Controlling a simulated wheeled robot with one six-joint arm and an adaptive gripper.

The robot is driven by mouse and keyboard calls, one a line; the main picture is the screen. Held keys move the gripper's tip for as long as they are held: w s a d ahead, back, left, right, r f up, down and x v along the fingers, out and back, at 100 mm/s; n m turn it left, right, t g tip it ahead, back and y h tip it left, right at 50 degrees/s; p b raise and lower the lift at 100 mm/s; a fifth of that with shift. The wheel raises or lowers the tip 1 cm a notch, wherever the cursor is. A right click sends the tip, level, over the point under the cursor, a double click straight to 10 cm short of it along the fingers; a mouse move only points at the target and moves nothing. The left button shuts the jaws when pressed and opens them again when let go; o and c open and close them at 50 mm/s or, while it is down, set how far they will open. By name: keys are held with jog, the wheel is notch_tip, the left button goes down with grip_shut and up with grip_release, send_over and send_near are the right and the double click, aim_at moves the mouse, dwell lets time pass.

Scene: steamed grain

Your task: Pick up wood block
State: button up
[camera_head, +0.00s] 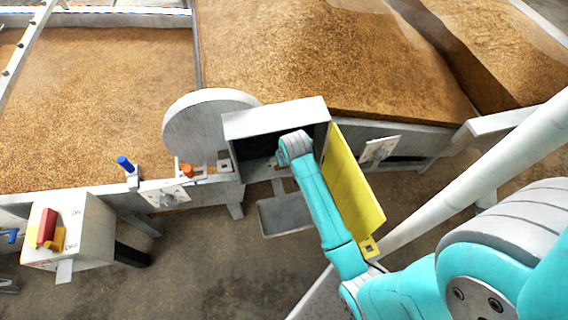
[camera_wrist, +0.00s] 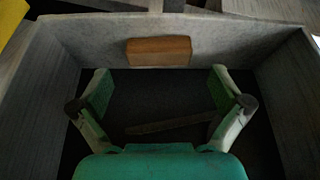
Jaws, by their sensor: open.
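The wood block (camera_wrist: 159,51) is a small brown rectangular piece. In the wrist view it lies against the far wall inside a grey box, ahead of my gripper and between the lines of its two fingers. My gripper (camera_wrist: 161,95) is open and empty, with its green-padded fingers spread inside the box. The fingertips appear short of the block and not touching it. In the head view my arm reaches into the grey box (camera_head: 275,121); the block and my fingers are hidden there.
The box's side walls stand close on both sides of my gripper. A yellow door (camera_head: 350,185) hangs open at the box's right, beside my arm. A round grey disc (camera_head: 205,125) stands left of the box. A control box with a red switch (camera_head: 47,228) is at lower left.

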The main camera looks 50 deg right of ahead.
jog(key=shift+x, duration=1.55)
jog(key=shift+s, duration=0.1)
jog(key=c, duration=0.9)
